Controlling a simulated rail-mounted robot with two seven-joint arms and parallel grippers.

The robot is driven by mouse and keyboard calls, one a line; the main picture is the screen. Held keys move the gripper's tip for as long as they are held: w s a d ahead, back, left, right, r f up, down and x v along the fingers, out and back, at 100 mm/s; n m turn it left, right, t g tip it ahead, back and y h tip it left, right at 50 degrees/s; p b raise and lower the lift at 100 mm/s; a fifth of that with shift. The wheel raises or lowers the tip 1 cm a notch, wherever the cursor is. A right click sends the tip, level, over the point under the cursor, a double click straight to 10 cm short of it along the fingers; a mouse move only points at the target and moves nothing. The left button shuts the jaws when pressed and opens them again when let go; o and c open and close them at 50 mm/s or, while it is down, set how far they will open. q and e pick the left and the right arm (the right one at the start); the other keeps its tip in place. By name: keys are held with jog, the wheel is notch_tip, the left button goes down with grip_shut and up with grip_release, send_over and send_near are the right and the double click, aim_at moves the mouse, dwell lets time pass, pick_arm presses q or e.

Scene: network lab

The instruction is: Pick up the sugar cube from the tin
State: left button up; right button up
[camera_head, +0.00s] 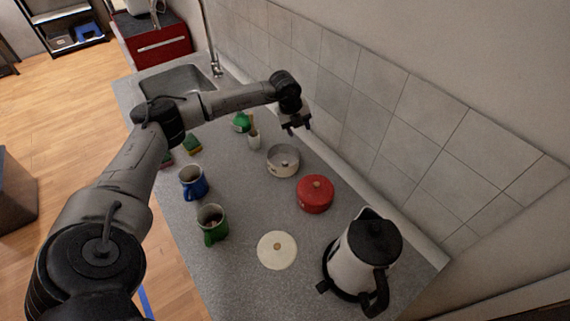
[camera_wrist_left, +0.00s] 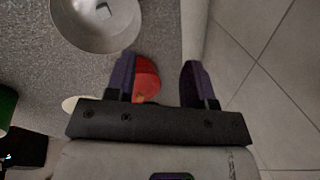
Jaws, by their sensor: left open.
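The open cream tin (camera_head: 283,171) stands on the grey counter near the tiled wall, and its metal inside shows in the left wrist view (camera_wrist_left: 75,35). A small pale sugar cube (camera_wrist_left: 103,10) lies on the tin's floor; it is a tiny spot in the head view (camera_head: 285,163). My left gripper (camera_head: 297,127) is open and empty, above the counter on the wall side and behind the tin. In the left wrist view the tin lies to the left of the fingers (camera_wrist_left: 158,72), apart from them. My right gripper does not show.
A red lidded tin (camera_head: 314,195) stands beside the cream tin. A round cream lid (camera_head: 277,251) lies flat nearby. A kettle (camera_head: 355,255), blue mug (camera_head: 192,184) and green mug (camera_head: 211,225) stand around. A small white cup (camera_head: 254,141) is near the gripper; the tiled wall (camera_head: 385,105) is close.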

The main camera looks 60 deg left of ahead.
pick_arm(q)
jog(key=s+n+g, duration=0.3)
jog(key=s, duration=0.1)
jog(key=n, duration=0.1)
send_over(284, 161)
jog(key=shift+y, duration=0.3)
notch_tip(284, 161, down, 8)
jog(key=shift+w+d+f, duration=0.1)
jog(key=shift+f, duration=3.15)
jog(key=shift+c, duration=0.3)
grip_shut()
